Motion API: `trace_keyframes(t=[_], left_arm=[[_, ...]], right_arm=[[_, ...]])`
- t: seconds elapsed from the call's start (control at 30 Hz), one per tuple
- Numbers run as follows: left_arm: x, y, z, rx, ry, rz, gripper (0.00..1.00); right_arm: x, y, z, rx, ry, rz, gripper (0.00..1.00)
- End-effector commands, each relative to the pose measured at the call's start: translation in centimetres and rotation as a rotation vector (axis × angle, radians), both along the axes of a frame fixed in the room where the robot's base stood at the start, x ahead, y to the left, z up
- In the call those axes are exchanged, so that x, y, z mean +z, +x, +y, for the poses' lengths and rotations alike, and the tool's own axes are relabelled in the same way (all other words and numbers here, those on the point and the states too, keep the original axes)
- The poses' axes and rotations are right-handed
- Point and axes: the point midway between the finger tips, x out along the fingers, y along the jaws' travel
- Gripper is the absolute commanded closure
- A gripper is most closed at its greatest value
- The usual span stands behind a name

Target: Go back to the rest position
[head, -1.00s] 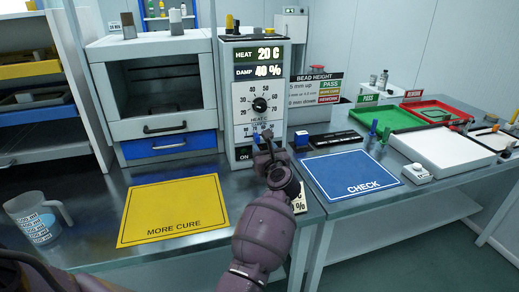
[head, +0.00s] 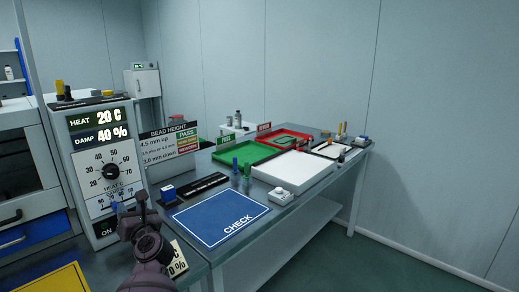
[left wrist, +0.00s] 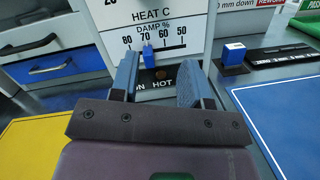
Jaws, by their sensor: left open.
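The grey control panel (head: 82,150) stands at the left in the head view; its display reads HEAT 20 C and DAMP 40 %. It has a black round knob (head: 110,171) and a blue slider (left wrist: 150,55) on the DAMP scale near 70. My left gripper (head: 140,200) is in front of the panel's lower part. In the left wrist view its two blue fingers (left wrist: 158,85) are apart, with nothing held between them. The slider shows beyond the gap; I cannot tell whether a finger touches it. My right gripper is not in view.
A blue CHECK mat (head: 220,215) lies right of my gripper. A blue-topped block (head: 168,192), a green tray (head: 240,153), a red tray (head: 290,134) and a white board (head: 293,175) are on the table. A yellow mat (head: 50,280) is at lower left. Floor at right is clear.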

Motion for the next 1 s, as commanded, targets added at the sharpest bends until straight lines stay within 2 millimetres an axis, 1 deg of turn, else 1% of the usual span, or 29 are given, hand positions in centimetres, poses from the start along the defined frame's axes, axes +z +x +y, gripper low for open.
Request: trace_keyframes(t=[0.03,0.1,0.17,0.2,0.27,0.3,0.37,0.4,0.47,0.5,0.57,0.6,0.67,0.7,0.77,0.8,0.87,0.9,0.97,1.0], left_arm=[[1.7,0.2,-0.7,-0.020,0.120,0.021,0.57],[4.0,0.3,-2.0,-0.041,0.303,0.054,0.57],[5.9,0.3,-3.4,-0.054,0.472,0.082,0.57],[6.8,0.2,-4.2,-0.057,0.589,0.110,0.57],[7.5,-0.3,-5.5,-0.061,0.768,0.160,0.57],[7.8,-0.7,-6.3,-0.060,0.887,0.195,0.57],[7.6,-1.5,-7.5,-0.059,1.064,0.257,0.57],[7.2,-2.0,-8.2,-0.058,1.182,0.300,0.57],[6.2,-3.0,-9.2,-0.057,1.357,0.371,0.57],[5.3,-3.7,-9.8,-0.059,1.472,0.421,0.57],[3.7,-4.9,-10.6,-0.063,1.640,0.499,0.57],[2.4,-5.9,-11.0,-0.067,1.751,0.553,0.57],[0.3,-7.4,-11.5,-0.080,1.905,0.630,0.57],[-1.1,-8.5,-11.7,-0.090,1.998,0.679,0.57],[-3.2,-10.1,-11.9,-0.110,2.128,0.749,0.57],[-4.6,-11.3,-11.9,-0.126,2.206,0.793,0.57],[-6.6,-13.2,-11.8,-0.153,2.316,0.856,0.57],[-7.9,-14.5,-11.7,-0.173,2.382,0.896,0.57],[-9.8,-16.6,-11.6,-0.207,2.473,0.949,0.57],[-11.0,-18.0,-11.4,-0.231,2.525,0.983,0.57]], right_arm=[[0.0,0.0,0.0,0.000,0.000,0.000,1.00],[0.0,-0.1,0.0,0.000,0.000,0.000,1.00],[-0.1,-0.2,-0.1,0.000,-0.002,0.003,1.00],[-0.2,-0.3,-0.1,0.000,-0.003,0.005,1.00],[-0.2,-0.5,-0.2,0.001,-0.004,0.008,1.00],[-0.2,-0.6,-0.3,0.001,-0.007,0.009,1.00],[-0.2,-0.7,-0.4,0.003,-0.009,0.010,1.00],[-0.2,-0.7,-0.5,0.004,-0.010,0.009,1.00],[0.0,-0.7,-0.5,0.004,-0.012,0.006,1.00],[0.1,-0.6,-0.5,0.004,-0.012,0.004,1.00],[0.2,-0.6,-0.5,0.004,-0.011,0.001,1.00],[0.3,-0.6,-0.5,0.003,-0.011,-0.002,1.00],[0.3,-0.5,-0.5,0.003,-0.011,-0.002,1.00],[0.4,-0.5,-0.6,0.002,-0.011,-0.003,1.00],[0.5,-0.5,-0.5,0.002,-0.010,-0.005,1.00],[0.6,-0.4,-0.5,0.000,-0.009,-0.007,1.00],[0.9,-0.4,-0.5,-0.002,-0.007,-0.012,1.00],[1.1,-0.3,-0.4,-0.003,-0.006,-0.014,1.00],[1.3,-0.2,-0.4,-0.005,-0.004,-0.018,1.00],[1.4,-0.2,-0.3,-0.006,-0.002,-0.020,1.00]])
